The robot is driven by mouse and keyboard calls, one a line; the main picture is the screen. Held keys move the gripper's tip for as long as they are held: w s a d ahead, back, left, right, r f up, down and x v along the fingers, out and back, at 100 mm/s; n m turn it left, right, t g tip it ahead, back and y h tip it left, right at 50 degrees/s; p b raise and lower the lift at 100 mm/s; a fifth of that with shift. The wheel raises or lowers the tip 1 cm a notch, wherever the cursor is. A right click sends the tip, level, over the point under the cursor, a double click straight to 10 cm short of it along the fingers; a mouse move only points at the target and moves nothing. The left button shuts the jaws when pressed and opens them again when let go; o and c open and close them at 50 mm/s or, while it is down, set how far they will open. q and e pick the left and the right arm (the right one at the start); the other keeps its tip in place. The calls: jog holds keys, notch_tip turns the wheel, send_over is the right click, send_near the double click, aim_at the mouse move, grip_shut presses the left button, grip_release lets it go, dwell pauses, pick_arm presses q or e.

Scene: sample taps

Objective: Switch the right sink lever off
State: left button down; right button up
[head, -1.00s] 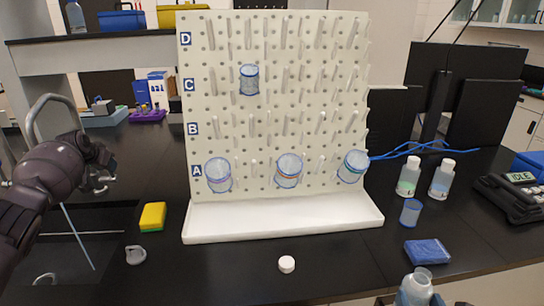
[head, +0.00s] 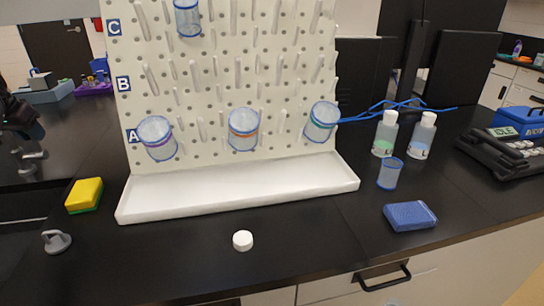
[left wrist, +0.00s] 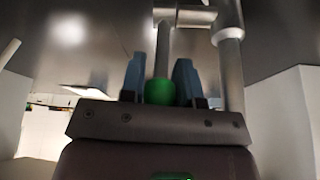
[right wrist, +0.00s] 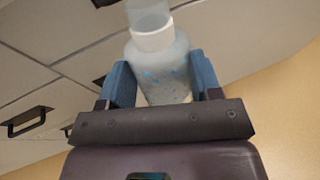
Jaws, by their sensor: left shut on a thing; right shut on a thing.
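In the left wrist view, a grey metal lever rod (left wrist: 162,48) with a green rounded end (left wrist: 160,92) stands between the blue fingers of my left gripper (left wrist: 160,80), which is shut on it. A thicker metal pipe (left wrist: 230,60) rises beside it on the right. In the head view, my left gripper (head: 25,122) is dark and cut by the left edge, above grey tap parts (head: 28,163). Whether this is the right lever, I cannot tell. My right gripper (right wrist: 162,85) is shut on a clear bottle (right wrist: 160,68) with a white neck; it is outside the head view.
A pegboard (head: 225,95) with blue-rimmed beakers stands over a white tray (head: 240,197). A yellow-green sponge (head: 85,194), a grey knob-like object (head: 56,241) and a white cap (head: 243,240) lie on the black counter. Bottles (head: 385,134) and a blue sponge (head: 410,216) are at right.

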pick_arm(q)
jog(key=shift+a+g, duration=0.1)
jog(key=shift+g, duration=0.2)
pick_arm(e)
jog(key=shift+w+a+f, duration=0.1)
jog(key=shift+f, duration=0.6)
pick_arm(q)
jog(key=shift+r+b, duration=0.1)
jog(key=shift+b, duration=0.2)
jog(key=c, duration=0.9)
grip_release()
jog(key=shift+w, duration=0.1)
jog(key=shift+o, duration=0.2)
pick_arm(e)
jog(key=shift+t, duration=0.3)
jog(key=r+p, duration=0.1)
jog(key=r, duration=0.1)
jog(key=w+r+p, duration=0.1)
jog(key=r, duration=0.2)
jog(key=shift+w+r+p, duration=0.1)
jog(key=shift+r+p, duration=0.25)
jog(key=shift+p, duration=0.05)
pick_arm(q)
jog(key=v, duration=0.7)
jog(key=shift+r, duration=0.2)
jog(key=shift+f, duration=0.1)
pick_arm(e)
jog(key=shift+f, duration=0.1)
